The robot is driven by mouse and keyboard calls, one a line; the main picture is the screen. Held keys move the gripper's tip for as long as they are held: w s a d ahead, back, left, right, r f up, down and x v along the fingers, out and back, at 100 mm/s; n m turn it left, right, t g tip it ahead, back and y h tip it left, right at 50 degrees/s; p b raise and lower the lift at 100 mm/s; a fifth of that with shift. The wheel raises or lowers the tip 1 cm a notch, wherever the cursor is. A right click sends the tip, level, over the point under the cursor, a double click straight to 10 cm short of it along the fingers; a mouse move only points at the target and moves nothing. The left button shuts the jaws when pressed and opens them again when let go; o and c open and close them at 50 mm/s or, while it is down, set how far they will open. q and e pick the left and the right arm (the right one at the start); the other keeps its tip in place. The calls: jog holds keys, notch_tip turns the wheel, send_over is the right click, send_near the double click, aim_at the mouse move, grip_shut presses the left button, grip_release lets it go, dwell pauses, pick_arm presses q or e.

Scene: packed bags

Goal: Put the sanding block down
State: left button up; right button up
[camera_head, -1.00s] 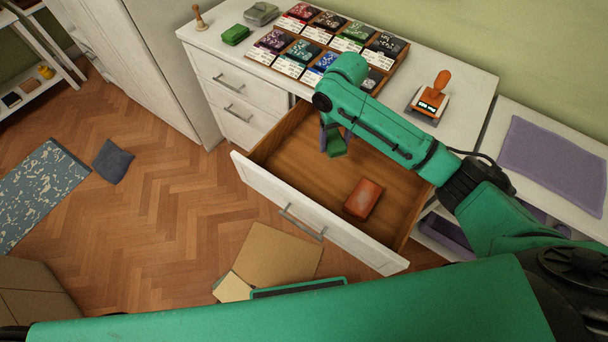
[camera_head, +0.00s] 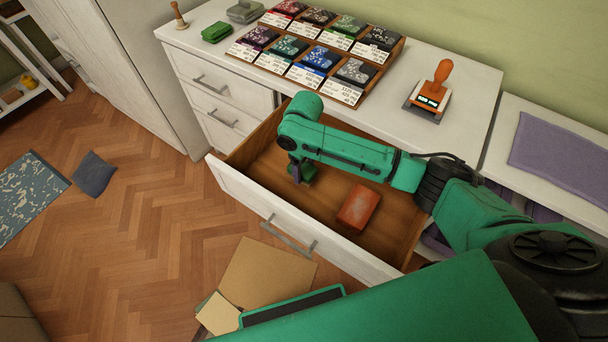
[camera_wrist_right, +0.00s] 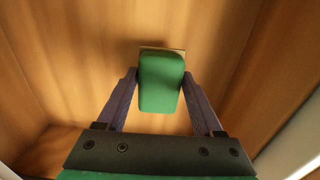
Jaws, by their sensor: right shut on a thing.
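The sanding block (camera_wrist_right: 161,82) is green with a thin tan underside edge. My right gripper (camera_wrist_right: 160,88) is shut on it, one finger on each side. In the head view my right gripper (camera_head: 301,172) reaches down into the open drawer (camera_head: 252,200). The block (camera_head: 308,175) shows there only as a small green patch, low in the drawer's left part. I cannot tell whether it touches the drawer floor. My left gripper is not in view.
A reddish-brown block (camera_head: 358,207) lies in the drawer, right of my gripper. Bare wooden drawer floor surrounds the held block. On the dresser top are a green block (camera_head: 216,32), a rack of packets (camera_head: 318,50) and an orange-handled tool (camera_head: 433,88).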

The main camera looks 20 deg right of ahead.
aim_at(304, 175)
notch_tip(304, 175, down, 3)
jog(key=o, duration=1.2)
jog(key=shift+f, duration=0.1)
notch_tip(304, 175, up, 12)
jog(key=shift+r+p, duration=0.2)
jog(key=shift+p, duration=0.6)
